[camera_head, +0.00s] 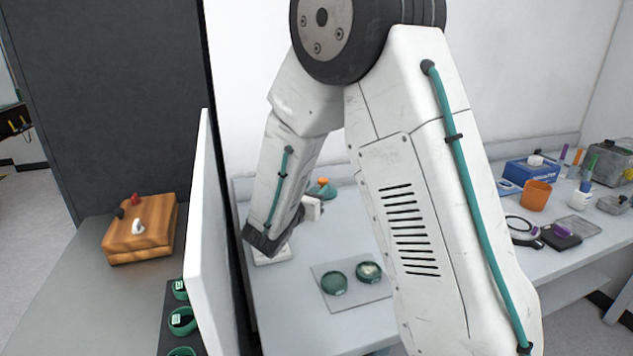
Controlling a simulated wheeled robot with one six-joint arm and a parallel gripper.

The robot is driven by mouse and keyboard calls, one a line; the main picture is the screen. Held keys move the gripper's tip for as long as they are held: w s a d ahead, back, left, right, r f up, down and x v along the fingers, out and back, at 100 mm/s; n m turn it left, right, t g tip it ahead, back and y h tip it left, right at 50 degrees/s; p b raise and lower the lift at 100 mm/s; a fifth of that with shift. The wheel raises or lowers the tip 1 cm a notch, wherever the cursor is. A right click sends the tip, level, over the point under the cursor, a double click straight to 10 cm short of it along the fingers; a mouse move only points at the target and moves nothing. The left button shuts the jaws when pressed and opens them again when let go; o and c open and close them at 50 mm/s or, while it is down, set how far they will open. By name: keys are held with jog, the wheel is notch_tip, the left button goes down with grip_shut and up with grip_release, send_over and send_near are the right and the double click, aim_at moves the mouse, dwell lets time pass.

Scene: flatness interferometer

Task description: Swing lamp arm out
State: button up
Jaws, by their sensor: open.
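My arm fills the middle of the head view, and its lower link reaches down over the light grey bench (300,315). I cannot make out my gripper's fingers; they are not visible past the wrist end. A low white block (272,255) sits on the bench just under the dark end of that link, partly covered by it. A small orange and teal piece (323,189) shows behind the arm. I cannot pick out the lamp arm or tell its position. Two round green-rimmed dishes (351,278) lie on a flat grey plate (326,301) on the bench.
An upright white panel (205,250) stands close on the left. On the right stand an orange cup (536,195), a blue box (520,173) and a magnifier (522,230).

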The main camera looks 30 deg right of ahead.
aim_at(321, 183)
jog(key=x, duration=0.5)
jog(key=shift+d, duration=0.15)
